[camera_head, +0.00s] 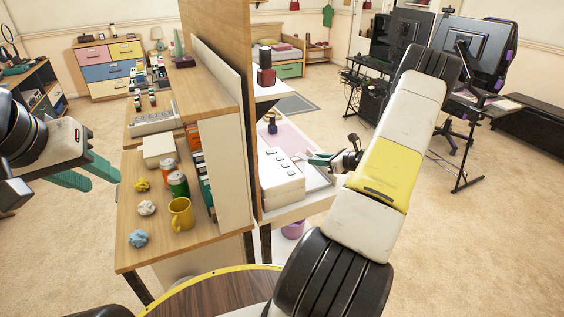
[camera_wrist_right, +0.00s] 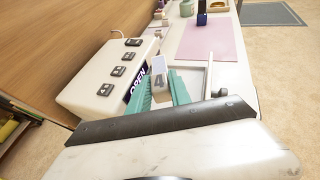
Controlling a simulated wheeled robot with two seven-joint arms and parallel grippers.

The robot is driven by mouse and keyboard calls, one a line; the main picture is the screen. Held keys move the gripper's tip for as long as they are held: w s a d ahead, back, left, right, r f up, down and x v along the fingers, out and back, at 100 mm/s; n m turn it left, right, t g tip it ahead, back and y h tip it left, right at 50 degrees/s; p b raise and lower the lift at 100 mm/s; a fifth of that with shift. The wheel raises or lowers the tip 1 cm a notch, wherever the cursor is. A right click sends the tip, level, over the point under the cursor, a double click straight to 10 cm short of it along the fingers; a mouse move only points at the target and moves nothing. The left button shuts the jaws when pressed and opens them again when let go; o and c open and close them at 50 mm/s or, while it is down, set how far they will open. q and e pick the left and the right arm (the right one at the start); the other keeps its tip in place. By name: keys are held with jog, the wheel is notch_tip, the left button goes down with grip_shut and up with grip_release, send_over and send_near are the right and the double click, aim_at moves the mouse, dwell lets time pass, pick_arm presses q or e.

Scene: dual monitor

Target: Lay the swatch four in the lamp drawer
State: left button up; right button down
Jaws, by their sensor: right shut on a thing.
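Swatch four (camera_wrist_right: 160,79), a pale card marked with a dark 4, is between the teal fingers of my right gripper (camera_wrist_right: 162,73), which is shut on it. In the head view this gripper (camera_head: 318,159) is beside the white lamp box (camera_head: 281,176). The lamp (camera_wrist_right: 103,75) has several buttons on top and a dark OPEN label at its end, close to the fingers. A pale, tray-like part (camera_wrist_right: 195,79) lies just beyond the gripper; I cannot tell whether it is the lamp drawer. My left gripper (camera_head: 103,181) is open and empty at the left.
A pink mat (camera_wrist_right: 207,40) with a dark bottle (camera_wrist_right: 201,13) lies behind the lamp. A tall wooden partition (camera_head: 226,62) separates this side from a desk (camera_head: 141,250) with a yellow mug (camera_head: 181,214), cans and crumpled paper.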

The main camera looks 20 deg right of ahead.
aim_at(315, 185)
notch_tip(315, 185, down, 10)
jog(key=shift+r, duration=0.25)
jog(key=shift+f, duration=0.1)
jog(key=c, duration=1.5)
grip_release()
